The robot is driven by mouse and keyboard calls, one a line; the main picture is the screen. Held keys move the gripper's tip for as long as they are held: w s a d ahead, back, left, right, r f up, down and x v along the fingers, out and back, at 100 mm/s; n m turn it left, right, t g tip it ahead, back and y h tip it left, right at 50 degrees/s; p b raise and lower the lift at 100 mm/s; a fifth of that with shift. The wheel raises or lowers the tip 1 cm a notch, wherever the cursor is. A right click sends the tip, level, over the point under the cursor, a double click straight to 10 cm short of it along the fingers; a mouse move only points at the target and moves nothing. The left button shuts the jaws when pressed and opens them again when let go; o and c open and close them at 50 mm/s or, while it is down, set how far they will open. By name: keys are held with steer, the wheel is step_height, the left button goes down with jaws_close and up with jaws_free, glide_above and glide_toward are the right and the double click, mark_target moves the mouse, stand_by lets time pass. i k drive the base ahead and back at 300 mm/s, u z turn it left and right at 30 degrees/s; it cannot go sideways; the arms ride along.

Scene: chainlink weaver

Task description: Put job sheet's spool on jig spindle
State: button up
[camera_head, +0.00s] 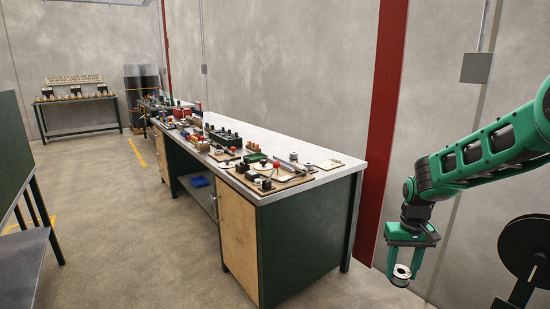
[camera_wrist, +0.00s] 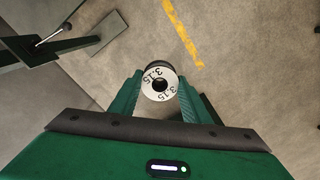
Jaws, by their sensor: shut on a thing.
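My gripper (camera_head: 401,266) is at the right in the head view, to the right of the workbench and above the floor. It is shut on a small spool (camera_head: 401,275) with a pale end face, held between its two green fingers. In the wrist view the spool (camera_wrist: 159,83) shows its white end face with a dark centre hole and the marking "3.15" printed twice. I cannot make out a job sheet or a jig spindle for certain; small items on the workbench are too small to tell apart.
A long workbench (camera_head: 296,230) has many small tools and parts along its near edge; its back strip is bare. A dark reel (camera_head: 528,247) on a stand is right of my gripper. A far table (camera_head: 80,113) stands at the back left. Open floor lies left of the workbench.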

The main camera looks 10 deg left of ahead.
mark_target(293, 156)
steer(key=u, duration=0.75)
steer(key=i, duration=0.95)
